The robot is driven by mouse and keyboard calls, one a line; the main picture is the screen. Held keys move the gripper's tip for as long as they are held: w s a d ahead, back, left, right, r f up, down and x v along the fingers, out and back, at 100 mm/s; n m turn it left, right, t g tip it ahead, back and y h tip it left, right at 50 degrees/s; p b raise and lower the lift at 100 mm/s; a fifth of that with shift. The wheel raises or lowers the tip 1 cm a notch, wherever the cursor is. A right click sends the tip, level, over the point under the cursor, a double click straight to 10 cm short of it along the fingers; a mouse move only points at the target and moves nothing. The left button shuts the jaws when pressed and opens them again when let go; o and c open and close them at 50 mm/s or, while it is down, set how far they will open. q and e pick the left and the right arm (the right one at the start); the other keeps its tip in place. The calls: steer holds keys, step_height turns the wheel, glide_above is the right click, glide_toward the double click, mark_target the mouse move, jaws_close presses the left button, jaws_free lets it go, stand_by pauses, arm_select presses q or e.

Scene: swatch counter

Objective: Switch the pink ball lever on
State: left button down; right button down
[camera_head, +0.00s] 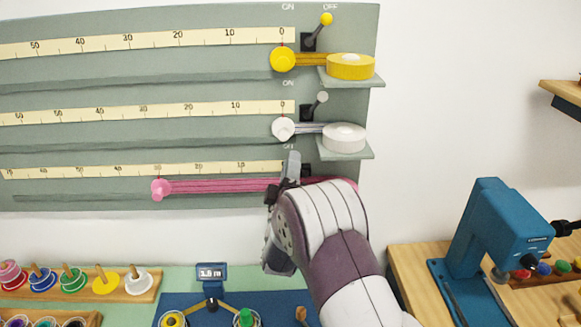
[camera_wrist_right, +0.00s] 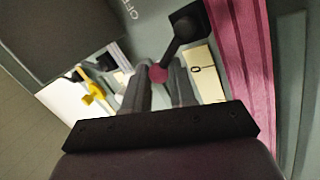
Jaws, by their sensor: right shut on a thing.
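The pink ball (camera_wrist_right: 158,73) of the lever sits between the two fingers of my right gripper (camera_wrist_right: 160,88), which is shut on it. The lever's dark stem (camera_wrist_right: 178,45) runs from the ball to its black base, leaning away from the OFF lettering, toward the ON side. In the head view my right gripper (camera_head: 291,168) is at the lowest row of the board, just below its ON label, and my arm hides the ball there. The pink ribbon (camera_head: 220,186) is drawn out left along its scale, ending in a pink knob (camera_head: 161,189). My left gripper is not in view.
The yellow lever (camera_head: 326,19) and white lever (camera_head: 321,97) above lean right, toward OFF. Yellow (camera_head: 351,66) and white (camera_head: 344,137) rolls sit on small shelves. A blue machine (camera_head: 497,235) stands at right. Ribbon spools and a display (camera_head: 211,271) are below.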

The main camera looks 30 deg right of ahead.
steer(key=c, duration=1.1)
jaws_free()
steer(key=shift+c, duration=0.2)
steer(key=shift+o, duration=0.9)
steer(key=shift+s+d, duration=0.1)
steer(key=shift+f, duration=0.1)
steer(key=b+v, duration=0.3)
steer(key=v, duration=0.9)
steer(key=shift+s, duration=0.25)
steer(key=shift+f, duration=0.15)
